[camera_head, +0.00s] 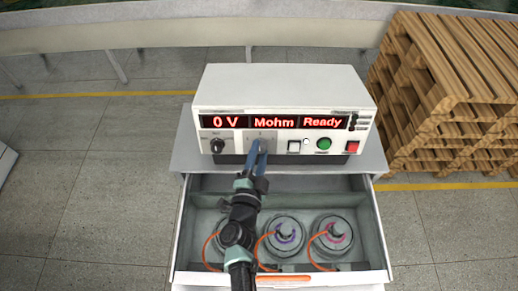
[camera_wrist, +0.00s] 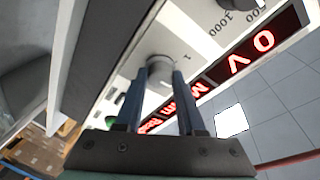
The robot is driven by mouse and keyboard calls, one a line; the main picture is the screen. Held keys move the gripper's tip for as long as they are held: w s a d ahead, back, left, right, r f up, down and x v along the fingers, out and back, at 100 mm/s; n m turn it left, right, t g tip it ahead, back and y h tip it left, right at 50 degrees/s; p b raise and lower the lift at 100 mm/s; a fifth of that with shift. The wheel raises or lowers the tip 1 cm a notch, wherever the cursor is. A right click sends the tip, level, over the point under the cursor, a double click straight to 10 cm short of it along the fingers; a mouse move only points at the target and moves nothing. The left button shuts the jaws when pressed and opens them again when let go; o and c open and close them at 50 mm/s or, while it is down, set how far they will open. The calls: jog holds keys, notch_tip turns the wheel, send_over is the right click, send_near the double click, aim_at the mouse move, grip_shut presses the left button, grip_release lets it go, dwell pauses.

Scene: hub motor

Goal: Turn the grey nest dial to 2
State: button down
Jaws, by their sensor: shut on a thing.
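The tester (camera_head: 285,90) is a white box with red displays reading "0 V", "Mohm" and "Ready". The grey nest dial (camera_wrist: 158,72) is a round knob on its front panel, right of a black dial (camera_head: 217,146). My gripper (camera_head: 259,150) reaches up to the panel, with its blue fingers on both sides of the grey dial, shut on it. In the wrist view the gripper (camera_wrist: 160,82) has a finger on each side of the knob. A "1" mark shows near the knob; the dial's pointer direction cannot be made out. In the head view the fingers hide most of the dial.
Below the tester, an open drawer (camera_head: 376,235) holds three round motors with orange cables, under my arm. A green button (camera_head: 323,144) and a red switch (camera_head: 352,146) sit right of the dial. Wooden pallets (camera_head: 450,90) stand at right.

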jog(key=shift+w+r+m, duration=0.2)
jog(key=shift+r+m, duration=0.1)
jog(key=shift+m, duration=0.2)
jog(key=c, duration=0.5)
grip_release()
jog(key=shift+f, duration=0.3)
jog(key=shift+v, duration=6.35)
jog(key=shift+r, duration=0.1)
